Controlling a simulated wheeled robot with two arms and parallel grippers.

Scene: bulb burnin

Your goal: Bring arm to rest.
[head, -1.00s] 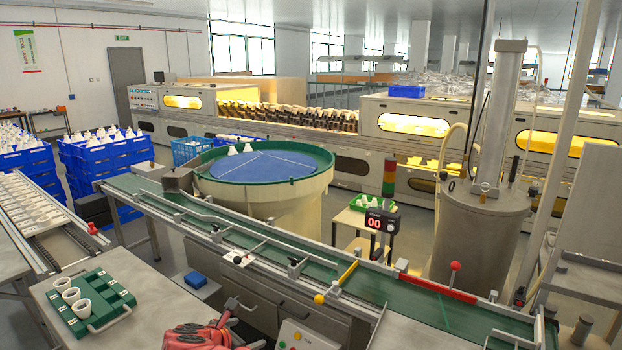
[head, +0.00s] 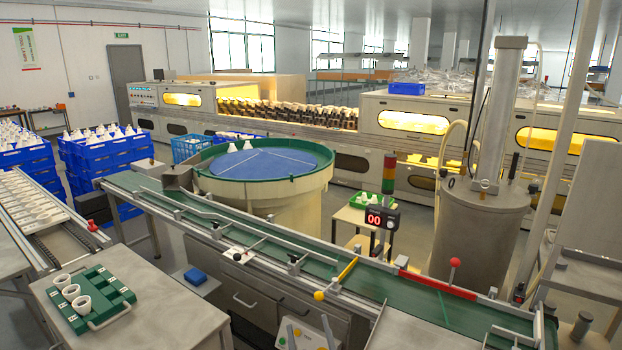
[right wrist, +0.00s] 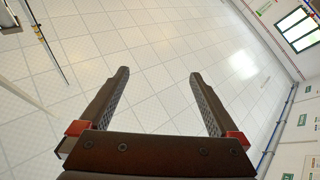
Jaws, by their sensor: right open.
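My right gripper (right wrist: 158,74) shows in the right wrist view. Its two dark fingers stand wide apart with nothing between them, and red blocks sit at their bases. Behind it are pale floor tiles, out of reach of any object. My left gripper is not in view.
A green conveyor (head: 374,288) crosses the front. At the lower left, a grey table (head: 168,318) bears a green fixture (head: 110,310) with white cups. A bowl feeder (head: 225,203) and a steel tank (head: 478,240) stand behind the conveyor.

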